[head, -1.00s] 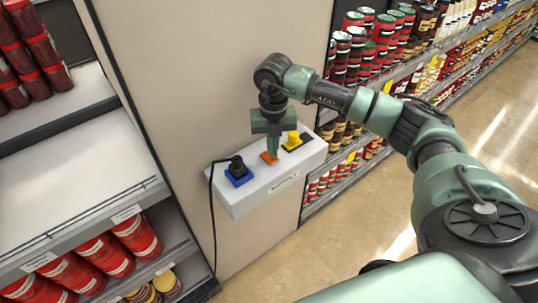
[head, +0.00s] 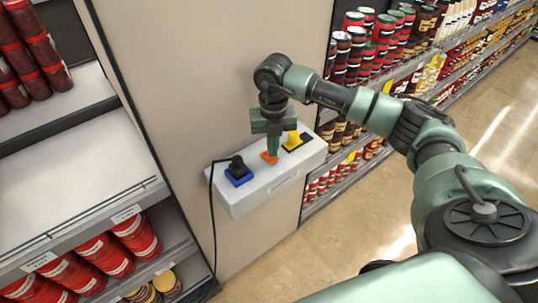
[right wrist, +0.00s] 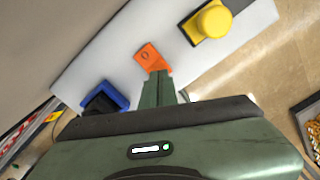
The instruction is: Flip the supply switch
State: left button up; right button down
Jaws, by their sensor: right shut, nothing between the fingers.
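The supply switch appears to be the orange rocker (head: 269,157) in the middle of a white box on the wall panel. The fingers hide part of the switch. My left gripper is not in view.
On the white box (head: 247,200), a black plug in a blue socket (head: 238,178) sits left of the switch, its cable hanging down. A yellow knob (head: 293,139) on a black plate is close on the right. Stocked shelves stand on both sides.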

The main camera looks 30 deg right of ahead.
jog(key=shift+f+b, duration=0.7)
jog(key=shift+f, duration=0.3)
jog(key=shift+s+r, duration=0.1)
jog(key=shift+r, duration=0.05)
jog(key=shift+r+p, duration=0.7)
jog(key=shift+r, duration=0.1)
jog(key=shift+r+p, duration=1.55)
jog(key=shift+r, duration=1.1)
jog(key=shift+f, duration=0.1)
